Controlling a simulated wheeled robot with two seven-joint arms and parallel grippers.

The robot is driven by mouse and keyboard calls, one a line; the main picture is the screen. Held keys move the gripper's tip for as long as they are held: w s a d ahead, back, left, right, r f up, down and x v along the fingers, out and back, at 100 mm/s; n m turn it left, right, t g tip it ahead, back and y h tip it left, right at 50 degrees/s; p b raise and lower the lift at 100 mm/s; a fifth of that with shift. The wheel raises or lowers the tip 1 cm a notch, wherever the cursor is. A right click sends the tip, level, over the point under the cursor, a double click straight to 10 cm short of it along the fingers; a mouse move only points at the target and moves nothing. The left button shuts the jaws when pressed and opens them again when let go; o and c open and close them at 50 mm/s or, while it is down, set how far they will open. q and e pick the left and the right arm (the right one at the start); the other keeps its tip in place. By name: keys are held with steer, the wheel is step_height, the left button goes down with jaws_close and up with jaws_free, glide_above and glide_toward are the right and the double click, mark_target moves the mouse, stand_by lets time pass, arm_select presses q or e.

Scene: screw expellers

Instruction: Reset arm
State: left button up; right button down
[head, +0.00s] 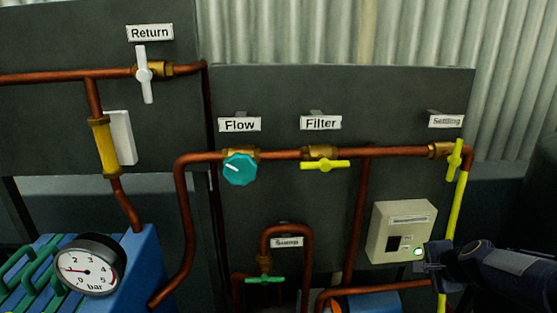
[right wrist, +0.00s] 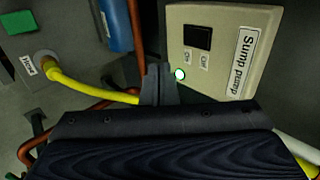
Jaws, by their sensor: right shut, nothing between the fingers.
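My right gripper (head: 428,262) comes in from the right in the head view. In the right wrist view, the shut fingers (right wrist: 160,84) point toward the box (right wrist: 220,18), labelled "Sump pump". The box has a black switch (right wrist: 197,37) and a lit green-white lamp (right wrist: 180,74) close to the fingertips. I cannot tell whether the fingers touch the box. My left gripper is not in view.
A yellow hose (head: 453,220) runs down behind my right gripper from the yellow Settling valve (head: 454,160). Copper pipes carry the teal Flow knob (head: 240,168), yellow Filter handle (head: 325,165) and white Return handle (head: 144,75). A gauge (head: 88,268) stands lower left.

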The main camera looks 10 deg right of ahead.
steer(key=s+a+r+n+y, duration=0.25)
steer(key=s+a+n, duration=0.25)
steer(key=a, duration=0.3)
steer(key=s+a+r+n+y, duration=0.1)
steer(key=s+a+r+n, duration=0.35)
steer(key=a, duration=0.35)
steer(key=s+a+f+n+g, duration=0.1)
steer(key=s+a+n, duration=0.3)
steer(key=s, duration=0.3)
steer(key=s+a+f+n+g+y+p, duration=0.1)
steer(key=s+a+f+n+g, duration=0.1)
steer(key=s+a+n, duration=0.2)
steer(key=s, duration=0.2)
steer(key=shift+s+a+f, duration=0.15)
steer(key=shift+s+a, duration=0.15)
steer(key=shift+s, duration=0.05)
